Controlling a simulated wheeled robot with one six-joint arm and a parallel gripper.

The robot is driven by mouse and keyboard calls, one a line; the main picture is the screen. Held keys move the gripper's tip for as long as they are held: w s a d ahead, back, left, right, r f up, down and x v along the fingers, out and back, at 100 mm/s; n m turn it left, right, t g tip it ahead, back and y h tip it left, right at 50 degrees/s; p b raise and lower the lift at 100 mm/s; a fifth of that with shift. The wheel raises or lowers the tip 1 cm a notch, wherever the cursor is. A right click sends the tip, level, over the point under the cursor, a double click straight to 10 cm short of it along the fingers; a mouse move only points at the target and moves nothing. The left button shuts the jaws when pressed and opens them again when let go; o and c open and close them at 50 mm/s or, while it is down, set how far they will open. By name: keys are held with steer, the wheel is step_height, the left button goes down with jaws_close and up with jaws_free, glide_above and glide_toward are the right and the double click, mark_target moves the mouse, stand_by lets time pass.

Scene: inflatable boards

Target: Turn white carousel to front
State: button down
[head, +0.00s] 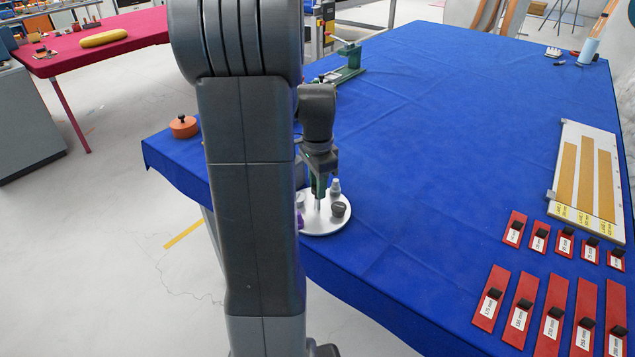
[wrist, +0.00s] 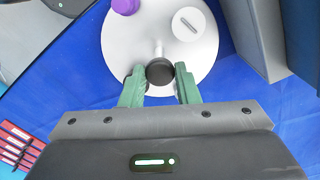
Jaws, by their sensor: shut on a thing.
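The white carousel (head: 325,226) is a round turntable at the near edge of the blue table. In the wrist view its pale disc (wrist: 212,62) fills the upper middle. A purple piece (wrist: 125,5) and a pale round piece with a slot (wrist: 188,25) are on it. In the head view a dark grey piece (head: 338,209) and a whitish bottle-like piece (head: 335,186) stand on it. My gripper (head: 318,190) points down over the carousel. In the wrist view its green fingers are shut on a black round knob (wrist: 160,72). My arm hides the carousel's left side.
The blue table (head: 440,130) is clear across its middle. A green device (head: 348,62) stands behind my gripper. An orange pot (head: 184,126) sits at the left corner. Several red labelled strips (head: 520,320) and a board with yellow strips (head: 590,170) lie at right.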

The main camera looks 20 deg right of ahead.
steer(key=shift+r+m, duration=0.1)
steer(key=shift+m, duration=1.7)
steer(key=c, duration=1.1)
jaws_free()
step_height(320, 180, up, 14)
steer(key=shift+f, duration=0.25)
